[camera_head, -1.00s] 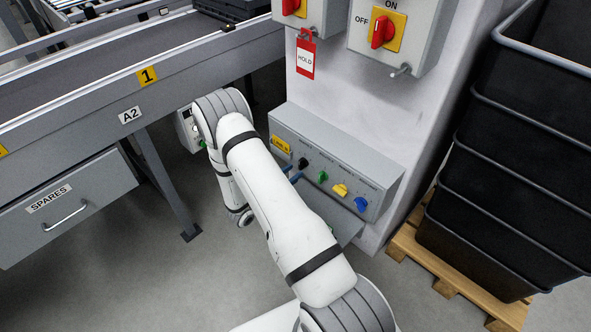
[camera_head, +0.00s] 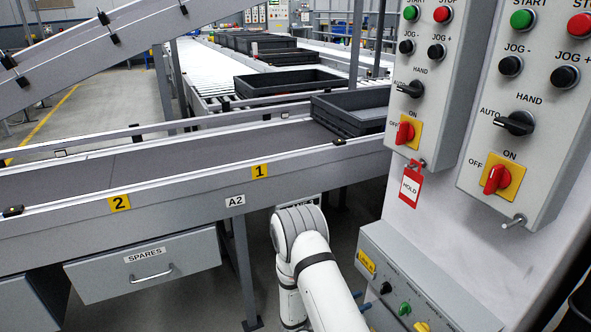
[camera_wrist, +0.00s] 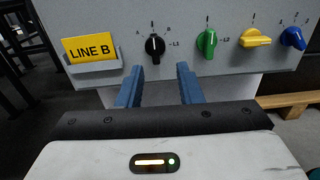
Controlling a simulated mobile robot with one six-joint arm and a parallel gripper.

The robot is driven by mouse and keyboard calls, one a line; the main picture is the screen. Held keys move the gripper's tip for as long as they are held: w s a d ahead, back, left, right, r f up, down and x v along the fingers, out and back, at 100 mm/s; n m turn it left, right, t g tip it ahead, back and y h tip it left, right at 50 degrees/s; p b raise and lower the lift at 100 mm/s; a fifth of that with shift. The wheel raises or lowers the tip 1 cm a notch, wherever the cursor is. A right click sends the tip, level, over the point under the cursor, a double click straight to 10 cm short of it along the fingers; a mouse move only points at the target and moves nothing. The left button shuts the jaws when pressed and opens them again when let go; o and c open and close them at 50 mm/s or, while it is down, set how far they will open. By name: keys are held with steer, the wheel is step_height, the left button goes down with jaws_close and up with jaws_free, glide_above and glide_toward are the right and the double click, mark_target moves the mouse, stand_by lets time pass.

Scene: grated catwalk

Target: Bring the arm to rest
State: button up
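My white arm (camera_head: 318,285) rises from the bottom edge of the head view, its rounded joint in front of the conveyor's side. My gripper (camera_wrist: 159,76) is open and empty in the wrist view, its two blue fingers apart. It is in front of the grey knob box (camera_wrist: 110,20), and the black knob (camera_wrist: 155,47) shows beyond the gap between the fingers. Only the blue finger ends show beside the box in the head view; the arm hides the rest of the gripper. The green knob (camera_wrist: 207,42) is to the right of the fingers.
A yellow LINE B card (camera_wrist: 90,48) sits in a holder left of the black knob. Yellow (camera_wrist: 255,38) and blue (camera_wrist: 293,38) knobs are further right. A red HOLD tag (camera_head: 410,184) hangs from the left switch box (camera_head: 425,75). The conveyor (camera_head: 190,160) and SPARES drawer (camera_head: 145,268) are left.

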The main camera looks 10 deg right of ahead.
steer(key=s+d+r+m+g+y+p, duration=0.1)
steer(key=s+r+m+g+y+p, duration=0.35)
steer(key=r, duration=1.05)
steer(key=s+d+r+m+g+y+p, duration=0.1)
steer(key=s+r+m+g+p, duration=0.55)
steer(key=r, duration=0.85)
steer(key=s+a+r+m+t+y+p, duration=0.2)
steer(key=s+a+r+m+y+p, duration=0.1)
steer(key=r, duration=0.5)
steer(key=s+a+r+m+t+y+p, duration=0.3)
steer(key=s+a+r+m+y+p, duration=0.1)
steer(key=r, duration=0.4)
steer(key=s+a+r+m+t+y+p, duration=0.2)
steer(key=s+a+r+m+y+p, duration=0.1)
steer(key=r+p, duration=0.3)
step_height(320, 180, up, 3)
steer(key=shift+s+a+f+m+t+y, duration=0.15)
steer(key=shift+s+a+m+t+y, duration=0.2)
steer(key=shift+s+a+y, duration=0.45)
